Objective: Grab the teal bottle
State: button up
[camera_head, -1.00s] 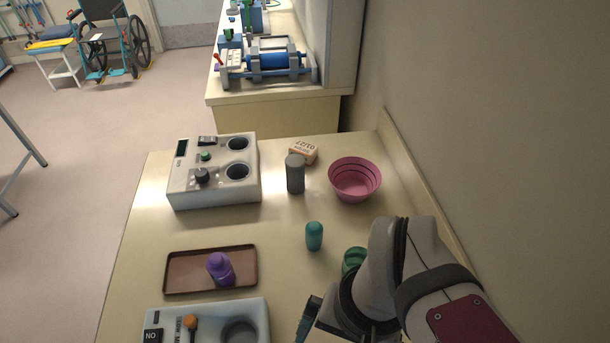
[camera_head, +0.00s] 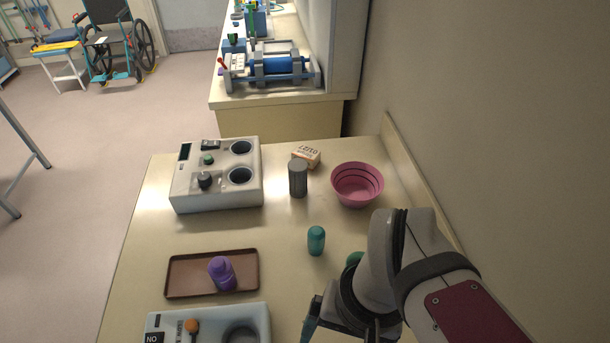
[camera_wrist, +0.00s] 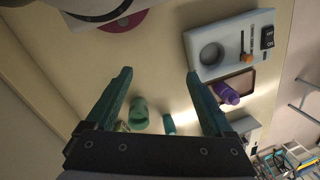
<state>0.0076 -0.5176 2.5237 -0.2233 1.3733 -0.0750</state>
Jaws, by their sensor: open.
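The teal bottle (camera_head: 316,241) stands upright on the bench, right of centre in the head view. In the wrist view, a small teal shape (camera_wrist: 169,124) between the fingers seems to be this bottle. My gripper (camera_wrist: 160,88) is open with nothing between its fingertips. In the head view only part of one teal finger (camera_head: 310,320) shows, nearer the camera than the bottle and apart from it. My arm hides the rest of the gripper.
A green cup (camera_wrist: 139,110) stands beside the bottle, mostly hidden by my arm in the head view. A grey cylinder (camera_head: 298,180), pink bowl (camera_head: 357,194) and soap-like box (camera_head: 306,157) stand behind. A purple bottle (camera_head: 222,275) is on the brown tray (camera_head: 185,276), left. The wall borders the right.

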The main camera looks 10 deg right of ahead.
jog(key=w+d+r+n, duration=0.1)
jog(key=w+n, duration=0.8)
jog(key=w, duration=0.2)
jog(key=n+h, duration=0.2)
jog(key=n, duration=1.3)
send_over(316, 242)
jog(key=w, duration=0.1)
notch_tip(316, 242, down, 6)
jog(key=shift+n, duration=0.7)
jog(key=f, duration=1.1)
jog(key=w+f, duration=0.1)
jog(key=f, duration=0.4)
jog(key=shift+d+f, duration=0.2)
jog(key=shift+f, duration=0.05)
jog(key=shift+r, duration=0.1)
grip_shut()
